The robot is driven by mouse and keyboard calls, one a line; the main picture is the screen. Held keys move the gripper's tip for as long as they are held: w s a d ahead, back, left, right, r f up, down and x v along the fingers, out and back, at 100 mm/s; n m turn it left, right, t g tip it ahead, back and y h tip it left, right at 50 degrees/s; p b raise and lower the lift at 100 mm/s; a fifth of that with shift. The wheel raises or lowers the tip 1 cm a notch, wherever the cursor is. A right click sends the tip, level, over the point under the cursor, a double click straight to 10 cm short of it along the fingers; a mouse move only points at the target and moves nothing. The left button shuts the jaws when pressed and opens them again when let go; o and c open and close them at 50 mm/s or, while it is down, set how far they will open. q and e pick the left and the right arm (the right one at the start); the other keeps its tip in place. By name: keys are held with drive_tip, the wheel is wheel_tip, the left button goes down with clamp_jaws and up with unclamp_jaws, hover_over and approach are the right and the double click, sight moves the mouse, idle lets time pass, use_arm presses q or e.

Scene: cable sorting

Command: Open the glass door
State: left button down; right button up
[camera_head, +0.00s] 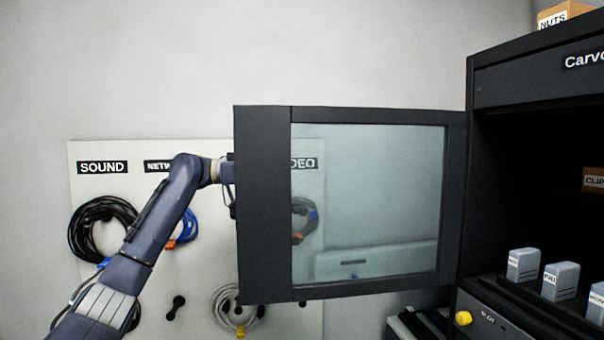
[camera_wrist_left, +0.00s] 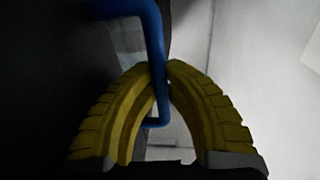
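The glass door (camera_head: 262,200) has a dark frame around a clear pane (camera_head: 370,205). It stands swung out to the left from the dark cabinet (camera_head: 470,150), hinged on its right side, and the cabinet front is open. In the left wrist view a blue handle (camera_wrist_left: 152,40) runs down between the yellow fingers of my left gripper (camera_wrist_left: 166,80). The fingertips close in around the handle. In the head view my left arm reaches the door's left edge, and the door hides the gripper's fingers. My right gripper is in neither view.
A pale board (camera_head: 200,280) with hanging cables and labels stands behind the door and my left arm. Several grey boxes (camera_head: 523,264) and a yellow knob (camera_head: 463,318) are at the cabinet's lower part. A NUTS box (camera_head: 566,14) sits on top.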

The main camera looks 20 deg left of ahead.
use_arm(q)
drive_tip(key=shift+a, duration=0.25)
drive_tip(key=c, duration=1.6)
unclamp_jaws()
drive_tip(key=shift+a, duration=0.2)
drive_tip(key=shift+o, duration=1)
drive_tip(key=shift+d, duration=0.2)
drive_tip(key=v, duration=1.2)
